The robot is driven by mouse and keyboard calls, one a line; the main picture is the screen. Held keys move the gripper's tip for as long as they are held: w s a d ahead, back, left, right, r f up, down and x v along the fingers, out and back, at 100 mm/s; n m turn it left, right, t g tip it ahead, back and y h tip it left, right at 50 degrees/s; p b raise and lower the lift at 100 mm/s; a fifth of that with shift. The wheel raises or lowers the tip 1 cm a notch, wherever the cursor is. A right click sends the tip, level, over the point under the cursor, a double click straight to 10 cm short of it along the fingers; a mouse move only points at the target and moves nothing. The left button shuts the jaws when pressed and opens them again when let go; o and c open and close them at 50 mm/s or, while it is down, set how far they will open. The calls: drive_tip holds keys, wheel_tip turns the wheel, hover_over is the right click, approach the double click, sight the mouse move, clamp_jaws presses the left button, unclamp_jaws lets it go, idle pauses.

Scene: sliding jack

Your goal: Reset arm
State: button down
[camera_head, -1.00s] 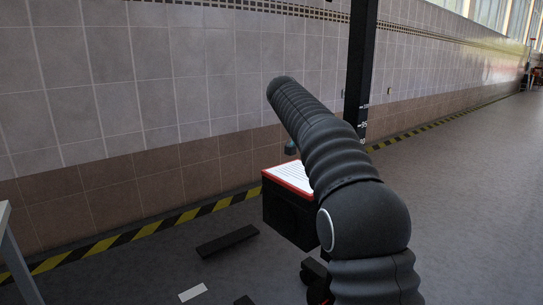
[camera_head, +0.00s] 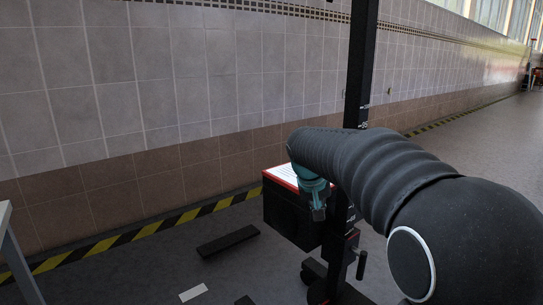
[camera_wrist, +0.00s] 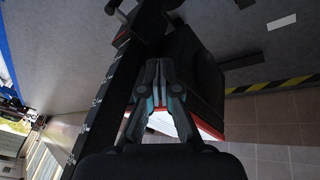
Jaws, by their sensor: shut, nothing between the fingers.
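My gripper (camera_head: 318,212) hangs at the end of my dark, ribbed arm in the head view, in front of a black box with a red-edged white top (camera_head: 282,177). In the wrist view my gripper (camera_wrist: 158,66) has its fingers together and empty. The tall black jack column (camera_head: 362,62) with white scale marks stands just behind my arm. It also shows in the wrist view, running diagonally beside the fingers (camera_wrist: 92,118). The black box (camera_wrist: 205,75) lies to the right of the fingers there. My arm hides part of the column and box.
A black bar (camera_head: 228,241) and a white plate (camera_head: 193,292) lie on the grey floor. A table leg (camera_head: 20,262) stands at the left edge. A tiled wall (camera_head: 180,70) with a yellow-black floor stripe (camera_head: 190,215) runs behind.

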drive_tip(key=s+d+f+y, duration=0.1)
drive_tip(key=s+f, duration=0.1)
drive_tip(key=s, duration=1.4)
drive_tip(key=s+d+f+t+y, duration=0.1)
drive_tip(key=s+d+f, duration=0.1)
drive_tip(key=s, duration=1.5)
drive_tip(key=shift+d+f+t+y, duration=0.25)
drive_tip(key=shift+d+t+y, duration=0.05)
drive_tip(key=shift+y, duration=0.1)
